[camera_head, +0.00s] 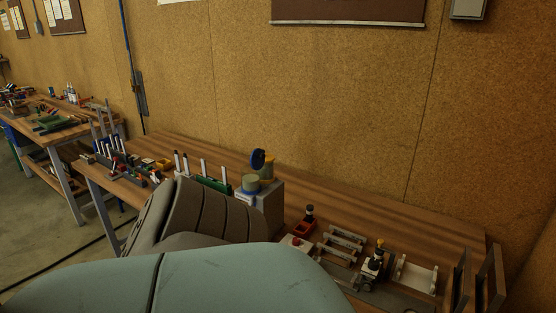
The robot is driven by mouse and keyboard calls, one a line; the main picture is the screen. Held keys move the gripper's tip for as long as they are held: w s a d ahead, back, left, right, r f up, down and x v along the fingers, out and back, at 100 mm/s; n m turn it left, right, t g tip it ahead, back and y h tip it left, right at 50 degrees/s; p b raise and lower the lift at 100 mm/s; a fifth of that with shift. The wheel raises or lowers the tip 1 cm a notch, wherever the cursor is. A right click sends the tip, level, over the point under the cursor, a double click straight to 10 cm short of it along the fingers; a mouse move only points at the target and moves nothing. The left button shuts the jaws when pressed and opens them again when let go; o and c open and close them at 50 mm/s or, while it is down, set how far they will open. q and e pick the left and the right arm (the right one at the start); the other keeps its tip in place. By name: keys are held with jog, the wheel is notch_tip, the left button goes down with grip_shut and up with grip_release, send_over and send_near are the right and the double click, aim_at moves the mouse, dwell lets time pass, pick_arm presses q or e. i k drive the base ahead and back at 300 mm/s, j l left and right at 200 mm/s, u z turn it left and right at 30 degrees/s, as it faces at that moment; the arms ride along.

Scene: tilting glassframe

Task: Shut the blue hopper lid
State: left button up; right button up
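The blue hopper lid (258,159) is a small dark blue disc standing on edge, near the middle of the bench in the head view. It stands upright at the top of a tan container (266,173), so it looks open. The container is on a light grey block (268,203). A short pale cylinder with a blue rim (251,184) stands just in front of it on the same block. Neither of my grippers shows in the head view.
The long wooden bench (380,217) runs along a tan wall. Large grey and teal shapes cover the front edge.

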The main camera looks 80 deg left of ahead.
aim_at(256, 160)
jog(key=u, duration=2.6)
